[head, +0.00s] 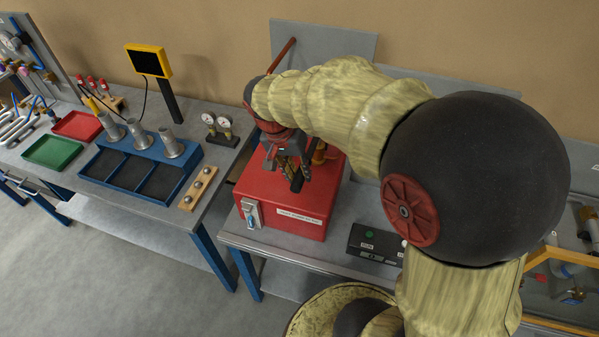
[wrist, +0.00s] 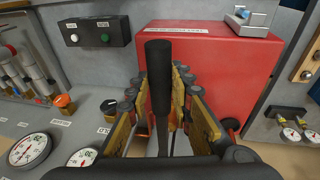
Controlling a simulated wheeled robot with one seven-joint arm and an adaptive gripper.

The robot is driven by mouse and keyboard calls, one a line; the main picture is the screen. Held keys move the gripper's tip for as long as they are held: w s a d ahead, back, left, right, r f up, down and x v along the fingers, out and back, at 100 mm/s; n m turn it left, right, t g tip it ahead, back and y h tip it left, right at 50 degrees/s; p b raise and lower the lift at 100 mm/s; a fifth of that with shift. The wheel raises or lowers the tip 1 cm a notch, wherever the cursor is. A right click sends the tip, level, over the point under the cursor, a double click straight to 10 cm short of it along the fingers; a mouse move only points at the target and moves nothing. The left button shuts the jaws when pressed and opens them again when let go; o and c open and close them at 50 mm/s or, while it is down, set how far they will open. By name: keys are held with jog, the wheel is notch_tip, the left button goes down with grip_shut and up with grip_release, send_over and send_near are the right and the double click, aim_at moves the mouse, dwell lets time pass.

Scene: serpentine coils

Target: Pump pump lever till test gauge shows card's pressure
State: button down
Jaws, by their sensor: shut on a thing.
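My gripper (head: 293,175) is over the red box (head: 285,205) in the head view. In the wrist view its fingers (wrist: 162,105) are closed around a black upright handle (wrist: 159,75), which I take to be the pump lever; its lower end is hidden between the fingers. Two large white dial gauges, one (wrist: 28,149) at the lower left and another (wrist: 82,157) beside it, show in the wrist view. Their needles are too small to read, and I cannot tell which is the test gauge. I cannot make out a pressure card.
A black box with green and white buttons (head: 376,243) stands right of the red box. A grey switch (head: 252,213) is on the red box's front. Two small gauges (head: 216,121) stand on the left bench near a blue tray rack (head: 140,165). A yellow-framed screen (head: 149,62) stands behind.

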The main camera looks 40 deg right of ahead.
jog(key=shift+f+b, duration=0.55)
jog(key=shift+f, duration=0.2)
jog(key=shift+s+f, duration=0.1)
jog(key=shift+s, duration=0.05)
jog(key=shift+a, duration=0.1)
jog(key=c, duration=2)
grip_release()
jog(key=shift+f, duration=0.1)
jog(key=o, duration=0.4)
jog(key=shift+r, duration=0.25)
jog(key=v, duration=1.1)
jog(key=shift+a+r, duration=0.3)
jog(key=shift+s, duration=0.1)
